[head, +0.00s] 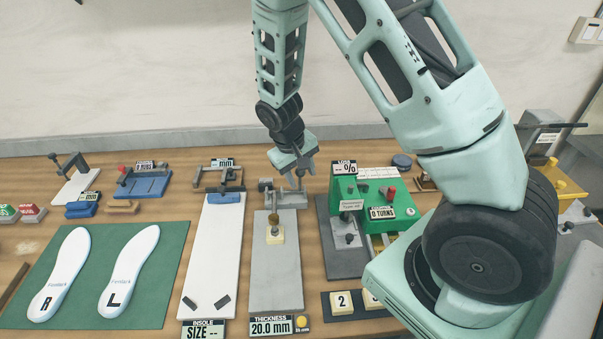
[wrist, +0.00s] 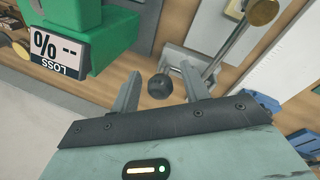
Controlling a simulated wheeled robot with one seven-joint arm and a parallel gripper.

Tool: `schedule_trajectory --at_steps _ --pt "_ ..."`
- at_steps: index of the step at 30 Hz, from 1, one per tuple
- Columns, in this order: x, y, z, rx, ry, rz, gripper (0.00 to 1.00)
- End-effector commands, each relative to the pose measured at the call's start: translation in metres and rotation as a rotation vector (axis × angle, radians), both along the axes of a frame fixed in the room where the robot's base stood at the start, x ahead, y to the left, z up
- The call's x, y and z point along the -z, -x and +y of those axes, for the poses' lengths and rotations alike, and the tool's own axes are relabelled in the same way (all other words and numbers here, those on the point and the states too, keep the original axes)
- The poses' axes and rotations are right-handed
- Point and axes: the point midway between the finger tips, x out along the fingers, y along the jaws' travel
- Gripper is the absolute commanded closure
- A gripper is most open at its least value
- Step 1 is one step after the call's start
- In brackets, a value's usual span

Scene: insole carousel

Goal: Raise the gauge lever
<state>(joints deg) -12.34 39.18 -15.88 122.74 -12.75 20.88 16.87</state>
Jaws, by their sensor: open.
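The thickness gauge has a long grey plate (head: 275,278) with a readout (head: 271,326) of 20.0 mm at its front end. Its grey bracket (head: 292,199) stands at the back of the plate. My gripper (head: 301,172) is open just above the bracket. In the wrist view, a dark round knob (wrist: 161,86), apparently the gauge lever's end, appears between my open fingers (wrist: 160,78). Contact cannot be told; the lever's arm is mostly hidden.
A green device (head: 376,209) with a LOSS display (wrist: 61,50) stands close on the right. A white size board (head: 212,255) lies to the left, and two insoles (head: 61,272) (head: 130,270) lie on a green mat (head: 175,270). A wall (head: 150,80) rises behind the table.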

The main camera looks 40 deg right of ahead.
Motion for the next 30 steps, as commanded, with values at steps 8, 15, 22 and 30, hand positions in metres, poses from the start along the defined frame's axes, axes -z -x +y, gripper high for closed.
schedule_trajectory --at_steps 8,15,22,30 --pt "0.0105 0.0004 -0.0024 -0.001 0.000 0.000 0.54" --pt "0.0104 0.0004 -0.0022 -0.001 -0.001 0.000 0.71" --pt "0.0100 0.0003 -0.0023 -0.001 -0.001 0.000 1.00" --pt "0.0063 -0.0036 -0.0056 0.004 -0.026 0.036 1.00"
